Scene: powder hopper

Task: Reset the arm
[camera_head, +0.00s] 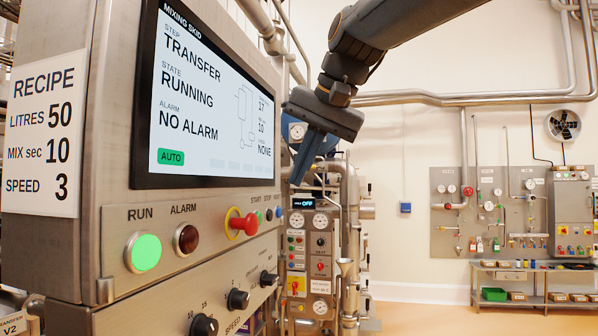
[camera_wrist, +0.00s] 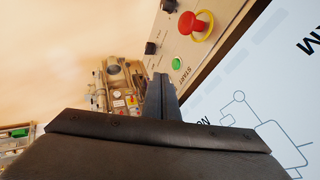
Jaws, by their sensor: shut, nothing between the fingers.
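My gripper (camera_head: 299,180) hangs from my dark arm in front of the right edge of the control panel's screen (camera_head: 212,100), fingers pointing down and slightly left. The fingers are together and hold nothing. In the wrist view my gripper (camera_wrist: 161,78) points toward the panel's button row, near the green START button (camera_wrist: 177,63). A red emergency stop (camera_wrist: 188,24) with a yellow ring is beyond it. I cannot tell how far the fingertips are from the panel. The screen reads TRANSFER, RUNNING, NO ALARM, AUTO.
The panel carries a lit green RUN lamp (camera_head: 143,251), a dark red ALARM lamp (camera_head: 186,238) and black knobs (camera_head: 238,299). A skid with gauges and pipes (camera_head: 320,250) stands behind my gripper. A bench (camera_head: 540,268) is at the far right; open floor lies before it.

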